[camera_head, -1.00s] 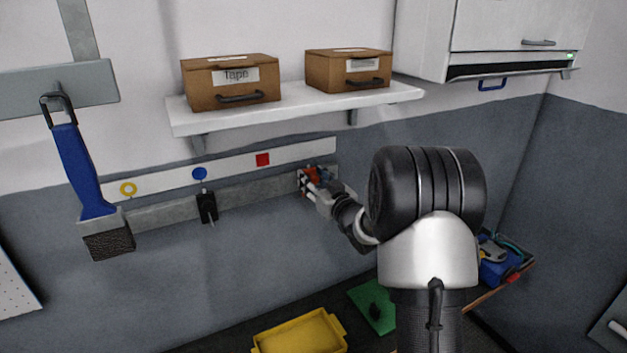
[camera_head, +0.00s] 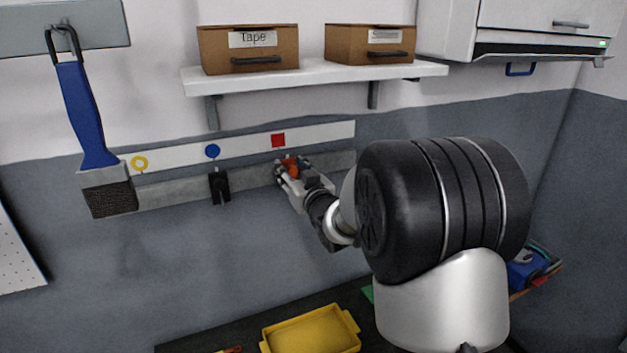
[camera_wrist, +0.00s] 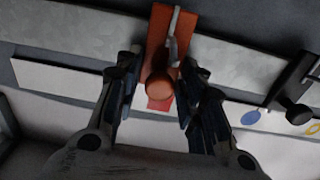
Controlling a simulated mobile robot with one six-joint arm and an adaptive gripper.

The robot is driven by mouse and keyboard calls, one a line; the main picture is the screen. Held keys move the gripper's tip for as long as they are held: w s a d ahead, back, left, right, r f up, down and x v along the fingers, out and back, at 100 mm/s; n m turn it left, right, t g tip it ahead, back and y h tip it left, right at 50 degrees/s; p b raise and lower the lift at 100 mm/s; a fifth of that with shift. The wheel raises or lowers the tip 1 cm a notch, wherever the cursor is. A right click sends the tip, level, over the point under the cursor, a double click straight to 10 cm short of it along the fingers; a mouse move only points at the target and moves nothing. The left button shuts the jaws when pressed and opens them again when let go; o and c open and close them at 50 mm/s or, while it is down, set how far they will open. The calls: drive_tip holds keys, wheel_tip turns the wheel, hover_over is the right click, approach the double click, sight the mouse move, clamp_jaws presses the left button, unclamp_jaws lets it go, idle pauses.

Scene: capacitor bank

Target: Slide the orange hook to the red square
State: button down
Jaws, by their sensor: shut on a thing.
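The orange hook (camera_wrist: 160,50) sits on the grey rail (camera_head: 245,177), between the two fingers of my gripper (camera_wrist: 160,88). My gripper is shut on it. In the head view the hook (camera_head: 291,166) is partly hidden by my gripper (camera_head: 287,172). The red square (camera_head: 278,140) is on the white strip above the rail, just above and slightly left of the hook. In the wrist view the red square (camera_wrist: 159,104) shows right behind the hook's round knob, partly covered by it.
A black hook (camera_head: 219,186) sits on the rail to the left, below the blue circle (camera_head: 213,151). A yellow ring (camera_head: 140,163) marks the strip farther left, near a hanging brush (camera_head: 86,125). A white shelf (camera_head: 320,76) with two boxes is above.

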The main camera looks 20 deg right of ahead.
drive_tip(key=shift+a, duration=0.8)
drive_tip(key=c, duration=1.4)
unclamp_jaws()
drive_tip(key=s, duration=1.2)
drive_tip(key=shift+d, duration=0.2)
drive_tip(key=shift+s+b, duration=0.1)
drive_tip(key=shift+b, duration=0.2)
